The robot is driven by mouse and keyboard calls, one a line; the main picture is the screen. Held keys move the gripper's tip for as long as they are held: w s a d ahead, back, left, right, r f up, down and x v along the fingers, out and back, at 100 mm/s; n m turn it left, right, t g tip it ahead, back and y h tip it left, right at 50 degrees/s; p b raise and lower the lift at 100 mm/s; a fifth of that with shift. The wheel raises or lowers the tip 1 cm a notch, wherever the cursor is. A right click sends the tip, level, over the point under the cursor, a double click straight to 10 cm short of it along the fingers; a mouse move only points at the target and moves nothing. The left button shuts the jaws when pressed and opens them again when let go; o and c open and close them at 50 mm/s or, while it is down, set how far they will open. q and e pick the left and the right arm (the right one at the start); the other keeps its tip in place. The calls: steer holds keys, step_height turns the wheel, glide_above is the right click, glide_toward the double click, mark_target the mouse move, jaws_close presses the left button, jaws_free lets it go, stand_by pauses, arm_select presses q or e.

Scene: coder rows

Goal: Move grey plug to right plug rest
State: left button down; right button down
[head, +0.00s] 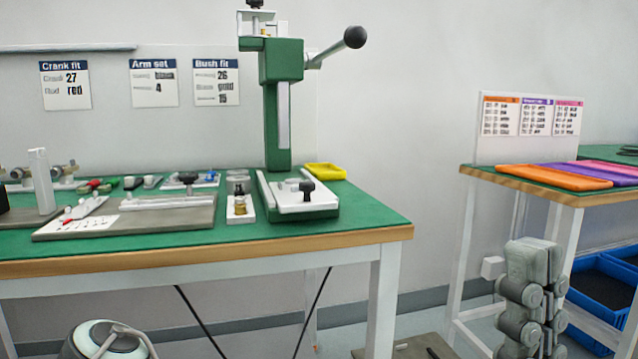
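I cannot pick out the grey plug or the right plug rest for sure. Small grey round pieces (238,184) stand on the green bench left of the press; which parts they are is unclear. Below them a white holder (240,215) carries a gold-coloured piece. My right gripper (535,258) is low at the right, in front of the second bench and away from the green bench.
The green bench (360,212) carries a green press (283,110), a grey board (150,222), a white bottle (42,180) and a yellow tray (325,171). The second bench at right holds an orange mat (550,178). Blue bins (600,290) sit under it.

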arm_select(q)
steer(key=shift+w+a+b, duration=0.2)
steer(key=shift+w+b, duration=0.5)
steer(key=shift+b, duration=0.2)
stand_by(1.4)
steer(key=c, duration=1.1)
jaws_free()
steer(key=shift+o, duration=0.2)
